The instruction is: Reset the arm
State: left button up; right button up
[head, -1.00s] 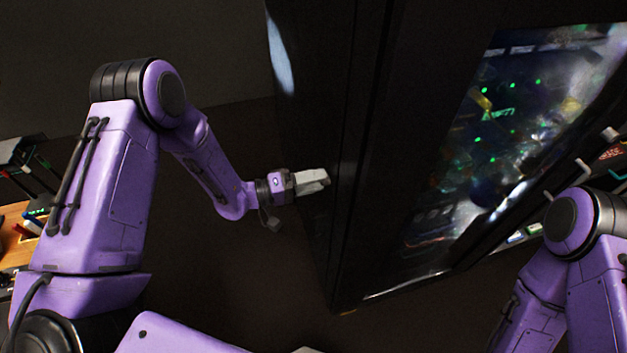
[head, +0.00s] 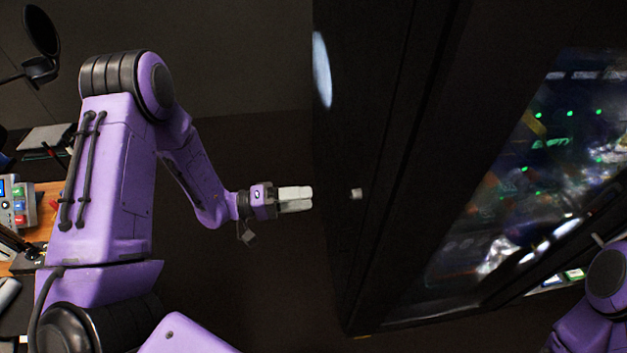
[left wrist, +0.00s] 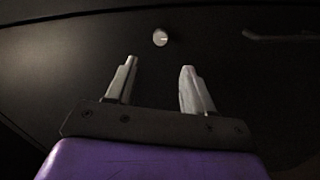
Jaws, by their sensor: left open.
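My left gripper (head: 296,199) is in the middle of the head view, pointing right toward the side of a tall black cabinet (head: 365,120). Its pale fingers look empty. In the left wrist view the two fingers (left wrist: 157,80) stand apart with nothing between them. A small round pale knob (head: 356,194) is on the cabinet's dark side, a short gap beyond the fingertips; it also shows in the left wrist view (left wrist: 160,37), ahead of the fingers. Part of my right arm (head: 600,300) shows at the lower right; its gripper is out of view.
The cabinet's glass front (head: 545,170) shows green lights inside. A wooden desk (head: 45,205) with devices stands at the far left, behind my left arm. A dark round object on a stand (head: 40,30) is at the upper left. The dark floor below my left gripper looks clear.

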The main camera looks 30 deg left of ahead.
pick_arm(q)
jog(key=a+f+n+t+y, duration=0.2)
jog(key=a+f+y, duration=0.3)
jog(key=f+y, duration=0.65)
jog(key=s+f+g+y, duration=0.3)
jog(key=s+f+g, duration=0.1)
jog(key=s, duration=0.8)
jog(key=s+a+f+g+y, duration=0.1)
jog(key=s+f+g+y, duration=0.3)
jog(key=s, duration=0.8)
notch_tip(320, 180, down, 3)
jog(key=shift+r+n+g, duration=0.15)
jog(key=shift+n+g, duration=0.15)
jog(key=shift+g, duration=0.1)
jog(key=shift+a, duration=0.1)
